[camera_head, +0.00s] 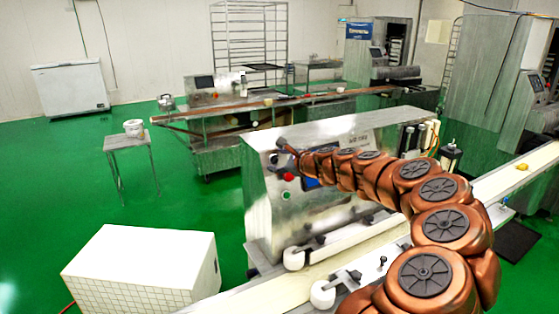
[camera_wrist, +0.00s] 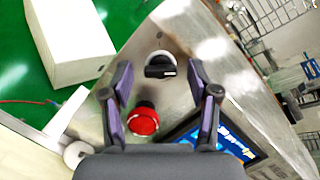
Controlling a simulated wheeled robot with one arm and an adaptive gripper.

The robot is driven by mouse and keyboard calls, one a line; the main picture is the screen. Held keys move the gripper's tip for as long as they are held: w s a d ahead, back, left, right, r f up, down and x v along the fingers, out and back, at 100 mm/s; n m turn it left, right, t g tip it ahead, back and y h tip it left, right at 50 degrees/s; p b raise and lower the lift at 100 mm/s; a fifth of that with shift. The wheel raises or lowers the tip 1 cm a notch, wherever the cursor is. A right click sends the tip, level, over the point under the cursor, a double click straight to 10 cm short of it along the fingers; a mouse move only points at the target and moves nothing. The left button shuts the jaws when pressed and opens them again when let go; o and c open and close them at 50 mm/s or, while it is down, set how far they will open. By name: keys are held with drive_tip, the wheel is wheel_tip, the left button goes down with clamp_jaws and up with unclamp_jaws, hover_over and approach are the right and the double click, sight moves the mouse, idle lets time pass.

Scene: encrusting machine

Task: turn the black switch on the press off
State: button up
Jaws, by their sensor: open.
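The press (camera_head: 262,205) is a steel machine with a sloped front panel in the head view. In the wrist view its black switch (camera_wrist: 160,67) is a dark knob on a pale round base. My gripper (camera_wrist: 159,76) is open, with its purple-padded fingers on either side of the switch in the picture and a visible gap to each. I cannot tell how deep the fingertips are relative to the knob. In the head view my gripper (camera_head: 284,146) is small at the panel's upper edge, and the switch is hard to make out there.
A red button (camera_wrist: 144,121) sits just below the switch, and a lit screen (camera_wrist: 222,138) is to its lower right. A white conveyor belt (camera_head: 262,294) runs along the press front. A white box (camera_head: 140,262) stands on the green floor at the left.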

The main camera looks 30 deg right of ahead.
drive_tip(key=shift+c, duration=0.2)
clamp_jaws()
